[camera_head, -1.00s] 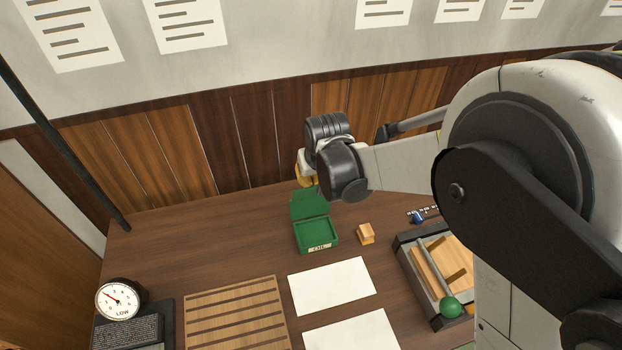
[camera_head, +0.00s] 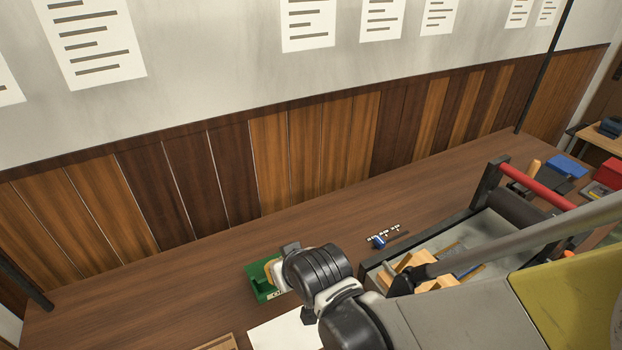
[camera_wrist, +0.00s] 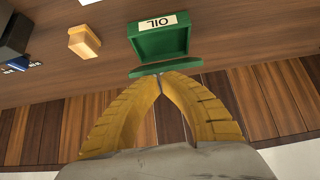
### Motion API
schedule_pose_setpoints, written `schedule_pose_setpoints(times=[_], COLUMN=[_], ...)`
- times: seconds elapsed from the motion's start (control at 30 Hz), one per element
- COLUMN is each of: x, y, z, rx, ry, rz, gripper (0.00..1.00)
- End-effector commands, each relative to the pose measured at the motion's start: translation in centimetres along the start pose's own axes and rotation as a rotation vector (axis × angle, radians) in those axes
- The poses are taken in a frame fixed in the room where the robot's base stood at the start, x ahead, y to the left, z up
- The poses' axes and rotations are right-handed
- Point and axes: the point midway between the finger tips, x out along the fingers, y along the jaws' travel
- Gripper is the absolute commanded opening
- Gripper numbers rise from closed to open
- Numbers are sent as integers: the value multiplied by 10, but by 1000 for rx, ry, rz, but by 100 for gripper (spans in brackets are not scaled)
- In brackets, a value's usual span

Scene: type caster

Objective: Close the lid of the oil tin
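The green oil tin (camera_wrist: 160,42) stands on the bench with its "OIL" label showing in the wrist view. Its lid (camera_wrist: 163,67) is open and stands up, seen nearly edge-on in the wrist view. My gripper (camera_wrist: 158,75) has its yellow fingers together at the tips, with nothing seen between them. The fingertips are right at the lid's back side; I cannot tell whether they touch it. In the head view the tin (camera_head: 260,283) is partly hidden behind my gripper (camera_head: 271,270) and wrist.
A small wooden block (camera_wrist: 84,42) sits beside the tin. A grey tray with wooden pieces and a red handle (camera_head: 535,185) stands to the right. A small blue item (camera_head: 378,242) lies behind it. The panelled wall (camera_head: 300,150) rises behind the bench.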

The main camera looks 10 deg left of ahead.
Motion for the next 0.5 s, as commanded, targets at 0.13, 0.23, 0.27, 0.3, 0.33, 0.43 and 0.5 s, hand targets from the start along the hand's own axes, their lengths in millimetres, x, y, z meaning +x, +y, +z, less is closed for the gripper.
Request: schedule_pose_setpoints(times=[0.13, 0.23, 0.27, 0.3, 0.33, 0.43, 0.5], x=[7, 11, 12, 14, 15, 20, 23], y=[0, 0, 0, 0, 0, 0, 0], z=[22, 33, 36, 41, 44, 53, 58], rx=[0, 0, 0, 0, 0, 0, 0], ry=[0, 0, 0, 0, 0, -1, -1], rz=[0, 0, 0, 0, 0, 0, 0], gripper=[0, 0, 0, 0, 0, 0, 0])
